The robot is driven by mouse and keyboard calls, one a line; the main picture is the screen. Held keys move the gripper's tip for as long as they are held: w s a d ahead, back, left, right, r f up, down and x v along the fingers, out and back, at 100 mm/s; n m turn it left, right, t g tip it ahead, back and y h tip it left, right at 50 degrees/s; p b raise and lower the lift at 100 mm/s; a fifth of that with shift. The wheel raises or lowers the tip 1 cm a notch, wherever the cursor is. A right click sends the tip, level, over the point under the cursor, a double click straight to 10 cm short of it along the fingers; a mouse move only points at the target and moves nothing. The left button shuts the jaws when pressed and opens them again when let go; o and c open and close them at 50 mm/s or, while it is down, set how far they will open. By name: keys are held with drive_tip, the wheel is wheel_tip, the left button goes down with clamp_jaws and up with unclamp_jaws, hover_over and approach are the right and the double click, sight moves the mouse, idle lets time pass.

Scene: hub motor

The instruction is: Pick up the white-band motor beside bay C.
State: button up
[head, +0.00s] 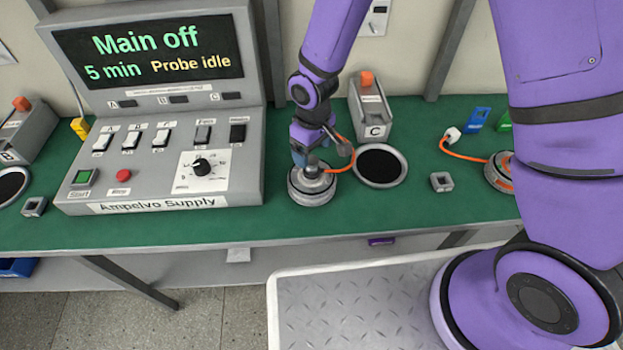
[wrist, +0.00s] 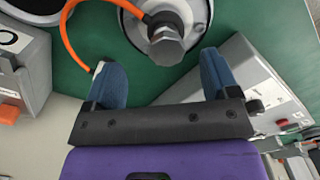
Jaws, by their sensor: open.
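The motor (head: 312,190) beside bay C is a round grey disc with a pale rim, a metal hub on top and an orange cable. It lies flat on the green bench, left of bay C's black round pad (head: 380,166). In the wrist view the motor (wrist: 137,32) is at the top, partly cut off, with its hub pointing toward the camera. My gripper (wrist: 162,62) is open, its two blue fingers apart with nothing between the pads. The fingertips sit just short of the hub, one to each side. In the head view my gripper (head: 314,160) is over the motor and partly hides it.
Bay C's box (head: 375,131) stands behind the pad. The grey supply console (head: 160,150) is close on the motor's left; its screen reads "Main off". Another motor (head: 496,178) with orange marking and a small grey block (head: 441,182) are at right.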

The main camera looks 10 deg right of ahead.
sight(312, 160)
drive_tip(key=f, duration=0.3)
drive_tip(key=s+f, duration=0.1)
drive_tip(key=f, duration=0.1)
drive_tip(key=shift+a, duration=0.2)
drive_tip(key=shift+w+f, duration=0.1)
drive_tip(key=shift+f, duration=0.45)
drive_tip(key=shift+c, duration=0.3)
clamp_jaws()
